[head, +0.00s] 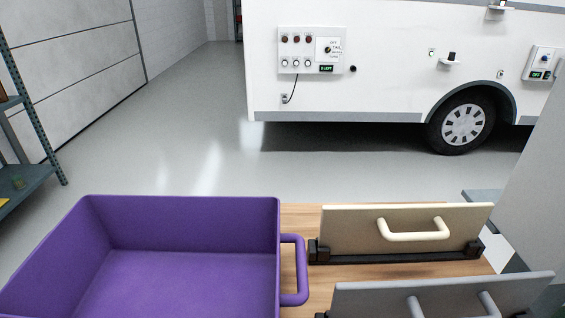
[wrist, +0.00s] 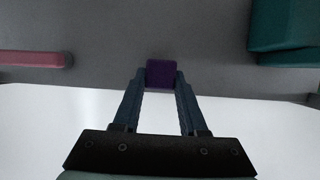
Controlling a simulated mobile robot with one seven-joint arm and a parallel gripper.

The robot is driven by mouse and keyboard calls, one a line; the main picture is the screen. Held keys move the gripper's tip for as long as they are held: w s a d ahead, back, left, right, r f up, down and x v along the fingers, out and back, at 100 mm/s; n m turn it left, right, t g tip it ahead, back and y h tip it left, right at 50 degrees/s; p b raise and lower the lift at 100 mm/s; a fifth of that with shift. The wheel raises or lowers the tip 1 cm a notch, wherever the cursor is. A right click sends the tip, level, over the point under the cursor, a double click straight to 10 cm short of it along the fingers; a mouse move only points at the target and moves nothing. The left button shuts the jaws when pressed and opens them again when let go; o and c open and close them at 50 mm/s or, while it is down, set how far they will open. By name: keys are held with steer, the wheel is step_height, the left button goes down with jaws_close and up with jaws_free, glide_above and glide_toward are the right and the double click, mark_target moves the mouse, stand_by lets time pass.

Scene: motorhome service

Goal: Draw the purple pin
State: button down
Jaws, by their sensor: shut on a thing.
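The purple pin (wrist: 161,69) shows in the wrist view as a small dark purple block at the edge of a grey surface. My gripper (wrist: 161,79) is shut on it, with one dark finger on each side. How far the pin sits in the grey surface cannot be seen. Neither the pin nor my gripper can be made out in the head view.
In the wrist view a red bar (wrist: 34,60) lies left and a teal block (wrist: 285,28) right of my gripper. In the head view a purple bin (head: 180,225) stands beside a panel with a cream handle (head: 414,234). A white motorhome (head: 385,90) stands behind, across open floor.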

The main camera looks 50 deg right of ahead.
steer(key=shift+d+f, duration=0.2)
steer(key=shift+f, duration=0.2)
steer(key=shift+w, duration=0.1)
steer(key=shift+a, duration=0.45)
steer(key=shift+d, duration=0.15)
stand_by(0.3)
steer(key=shift+f+b, duration=0.15)
steer(key=shift+b, duration=0.15)
steer(key=shift+f+b, duration=2.5)
steer(key=shift+f, duration=0.15)
steer(key=shift+c, duration=1.8)
jaws_free()
steer(key=p+v, duration=0.4)
steer(key=v, duration=0.8)
